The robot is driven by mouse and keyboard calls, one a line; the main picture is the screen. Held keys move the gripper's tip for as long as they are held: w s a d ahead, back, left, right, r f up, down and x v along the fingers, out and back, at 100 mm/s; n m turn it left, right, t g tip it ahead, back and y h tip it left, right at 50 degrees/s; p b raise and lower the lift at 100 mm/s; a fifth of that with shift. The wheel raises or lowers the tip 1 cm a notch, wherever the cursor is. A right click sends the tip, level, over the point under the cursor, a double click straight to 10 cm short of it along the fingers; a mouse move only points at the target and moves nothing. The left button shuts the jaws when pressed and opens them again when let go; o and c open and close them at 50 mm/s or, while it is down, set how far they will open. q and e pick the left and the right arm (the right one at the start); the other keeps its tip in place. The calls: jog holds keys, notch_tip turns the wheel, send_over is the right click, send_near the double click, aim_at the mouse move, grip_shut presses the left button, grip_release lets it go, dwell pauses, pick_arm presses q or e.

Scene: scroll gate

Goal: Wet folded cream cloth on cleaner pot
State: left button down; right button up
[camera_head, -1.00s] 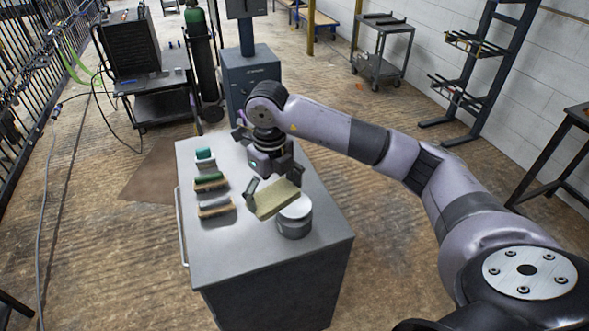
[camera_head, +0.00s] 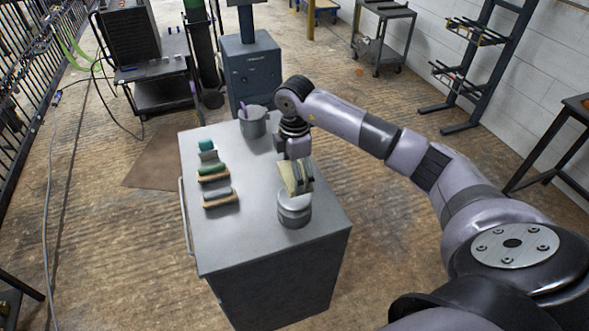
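The folded cream cloth (camera_head: 288,178) is held in my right gripper (camera_head: 301,178), just above the top of the cleaner pot. It stands tilted, with its lower edge close to the pot's pale top; I cannot tell whether they touch. The cleaner pot (camera_head: 294,216) is a short grey round pot near the front right of the grey cabinet top. The fingers partly cover the cloth. My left gripper is not in view.
On the cabinet top (camera_head: 245,238), several brushes and blocks stand in a row at the left, including a green-topped brush (camera_head: 212,170) and a grey-topped brush (camera_head: 218,194). A grey cup (camera_head: 253,124) with a purple handle stands at the back. The front left is clear.

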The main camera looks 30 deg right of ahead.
jog(key=shift+f+b, duration=2)
jog(key=shift+f, duration=0.9)
jog(key=shift+f+b, duration=0.75)
jog(key=shift+f, duration=0.35)
jog(key=shift+r+p, duration=2.75)
jog(key=shift+r, duration=0.85)
